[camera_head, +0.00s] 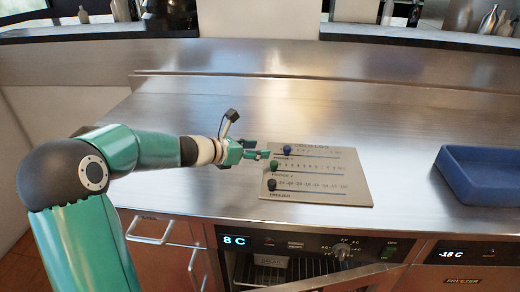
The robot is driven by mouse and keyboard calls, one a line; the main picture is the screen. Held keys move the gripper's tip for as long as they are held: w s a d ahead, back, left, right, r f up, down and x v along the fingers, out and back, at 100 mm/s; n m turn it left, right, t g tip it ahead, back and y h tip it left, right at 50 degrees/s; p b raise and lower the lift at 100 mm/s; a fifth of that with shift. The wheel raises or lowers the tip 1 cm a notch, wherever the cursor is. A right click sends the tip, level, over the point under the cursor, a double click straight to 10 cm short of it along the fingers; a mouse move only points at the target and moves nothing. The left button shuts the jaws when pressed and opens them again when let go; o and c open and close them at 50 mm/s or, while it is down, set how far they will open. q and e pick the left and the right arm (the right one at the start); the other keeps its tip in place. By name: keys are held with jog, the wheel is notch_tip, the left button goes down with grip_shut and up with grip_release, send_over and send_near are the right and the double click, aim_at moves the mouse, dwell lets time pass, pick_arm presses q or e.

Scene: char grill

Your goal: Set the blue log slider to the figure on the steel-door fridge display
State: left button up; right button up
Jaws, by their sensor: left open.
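A flat beige panel (355,194) lies on the steel counter with three slider rows. The blue knob (287,150) is on the top row, toward its left part. A green knob (275,166) is on the middle row and a black knob (272,185) on the bottom row, both near the left ends. The scale figures are too small to read surely. My left gripper (262,155) is open at the panel's upper left edge, left of the blue knob and close above the green one. A display (234,240) below the counter reads 8 C. Another display (452,254) reads -18 C. My right gripper is out of view.
A blue tray (485,172) stands on the counter at the right. The steel counter (390,120) is clear behind the panel and between panel and tray. A raised dark ledge with bottles runs along the back.

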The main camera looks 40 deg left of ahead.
pick_arm(q)
notch_tip(320, 180, up, 9)
jog(key=w+d+m+h, duration=0.1)
jog(key=d+m+h, duration=0.1)
jog(key=m+h, duration=0.35)
jog(key=s+a+f+m+g+h+p, duration=0.1)
jog(key=a+f+m+g+h+p, duration=0.15)
jog(key=a, duration=0.35)
jog(key=n+y, duration=0.2)
send_near(285, 147)
jog(key=p+x, duration=0.1)
jog(key=x, duration=0.8)
jog(key=shift+d, duration=0.1)
grip_shut()
